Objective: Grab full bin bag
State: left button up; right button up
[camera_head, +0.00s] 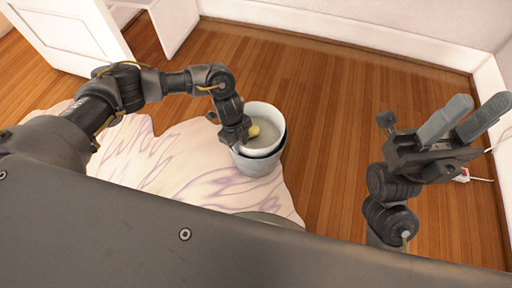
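A round grey-white bin (258,166) stands on the floor near the middle of the view. A white liner (265,112), which looks like the bin bag, shows at its rim, with a dark band below. A small yellow thing (254,130) shows at the bin's left inner side, close to my gripper. My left gripper (240,138) points down at the left rim of the bin. Its fingers are hidden or too small to see, so I cannot tell whether it grips the liner. My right gripper (478,112) is raised at the right, away from the bin, with its two fingers apart and empty.
A pale patterned rug (150,160) lies under and left of the bin. White open furniture (70,35) stands at the back left. A white baseboard and wall (350,42) bound the floor behind and right. Wooden floor (335,110) right of the bin is clear.

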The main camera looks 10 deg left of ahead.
pick_arm(q)
grip_shut()
dwell(1.4)
